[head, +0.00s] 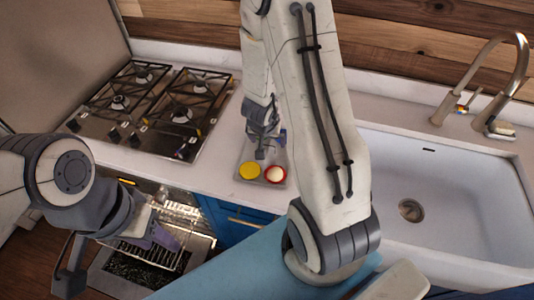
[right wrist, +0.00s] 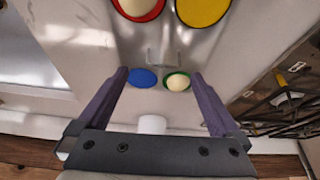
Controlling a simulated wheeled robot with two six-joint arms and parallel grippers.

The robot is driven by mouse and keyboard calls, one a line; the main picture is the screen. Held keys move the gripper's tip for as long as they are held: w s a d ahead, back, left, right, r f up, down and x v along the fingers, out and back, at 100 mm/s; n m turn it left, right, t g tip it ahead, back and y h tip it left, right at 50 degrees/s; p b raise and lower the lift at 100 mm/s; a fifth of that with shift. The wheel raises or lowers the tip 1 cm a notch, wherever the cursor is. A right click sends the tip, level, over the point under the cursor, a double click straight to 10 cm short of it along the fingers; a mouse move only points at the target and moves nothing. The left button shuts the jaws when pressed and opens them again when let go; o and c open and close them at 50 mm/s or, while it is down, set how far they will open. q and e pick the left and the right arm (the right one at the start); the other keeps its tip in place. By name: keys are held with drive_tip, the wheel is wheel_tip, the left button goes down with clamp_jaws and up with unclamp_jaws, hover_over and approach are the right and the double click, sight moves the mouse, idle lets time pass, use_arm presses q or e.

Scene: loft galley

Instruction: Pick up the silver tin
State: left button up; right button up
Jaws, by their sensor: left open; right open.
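The silver tin (head: 263,183) is a shallow shiny tray on the white counter, between the stove and the sink. It carries a yellow round piece (head: 250,171) and a red-rimmed cup with a cream-coloured filling (head: 275,174). In the right wrist view the tin (right wrist: 105,48) also bears a blue disc (right wrist: 143,78) and a green-rimmed cup (right wrist: 177,82). My right gripper (right wrist: 160,75) is open above the tin, with the blue and green pieces showing between its fingers. Whether it touches the tin I cannot tell. My left gripper (head: 158,236) is open and empty, low at the left.
A gas stove (head: 150,110) stands left of the tin and a white sink (head: 440,180) with a tall faucet (head: 500,75) to the right. Below the stove an oven with a wire rack (head: 185,225) stands open near my left gripper. A small white object (right wrist: 152,124) lies beyond the tin.

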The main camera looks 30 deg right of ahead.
sight(268, 150)
drive_tip(key=x, duration=0.2)
drive_tip(key=b+x, duration=0.1)
drive_tip(key=x, duration=0.4)
drive_tip(key=shift+w+a+r, duration=0.1)
drive_tip(key=shift+w+a, duration=0.1)
drive_tip(key=shift+w, duration=0.05)
drive_tip(key=shift+r, duration=0.1)
drive_tip(key=c, duration=1.5)
